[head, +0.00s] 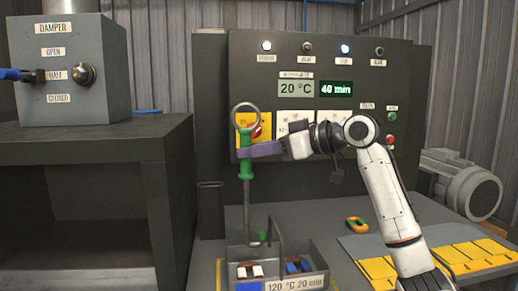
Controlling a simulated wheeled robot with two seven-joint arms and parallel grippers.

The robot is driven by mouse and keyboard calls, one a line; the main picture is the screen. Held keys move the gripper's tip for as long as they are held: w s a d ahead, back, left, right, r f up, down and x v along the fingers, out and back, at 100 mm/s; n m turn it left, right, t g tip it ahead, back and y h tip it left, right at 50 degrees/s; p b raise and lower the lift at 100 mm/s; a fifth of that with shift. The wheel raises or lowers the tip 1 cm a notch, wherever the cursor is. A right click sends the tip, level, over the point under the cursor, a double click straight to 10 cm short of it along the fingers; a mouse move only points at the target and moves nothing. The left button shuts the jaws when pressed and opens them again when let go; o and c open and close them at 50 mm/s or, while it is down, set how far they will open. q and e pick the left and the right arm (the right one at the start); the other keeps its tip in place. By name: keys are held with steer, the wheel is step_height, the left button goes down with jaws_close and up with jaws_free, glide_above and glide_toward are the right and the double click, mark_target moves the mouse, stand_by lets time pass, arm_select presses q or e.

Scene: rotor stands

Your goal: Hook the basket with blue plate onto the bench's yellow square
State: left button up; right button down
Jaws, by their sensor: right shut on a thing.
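My right gripper (262,150) has purple fingers shut around the green grip of a hook tool (247,195). The tool hangs upright, with a ring at its top and a hooked lower end beside the basket's handle (275,225). I cannot tell whether hook and handle touch. The grey basket (317,260) is at the bottom centre, partly cut off by the frame, with small white-and-brown and blue parts in it. Its front plate (296,286) reads 120 °C 20 min and has a blue end. A yellow strip (219,272) shows left of the basket. My left gripper is not in view.
The control panel (215,60) stands behind, with a yellow plate (241,121) behind the tool. A damper box (70,105) stands on the dark cabinet (90,150) at left. A yellow-and-green ring (356,224) lies on the bench. Several yellow squares (455,254) lie at right, beside a motor (470,190).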

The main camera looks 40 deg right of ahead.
steer(key=shift+w+a, duration=0.35)
steer(key=shift+a, duration=0.25)
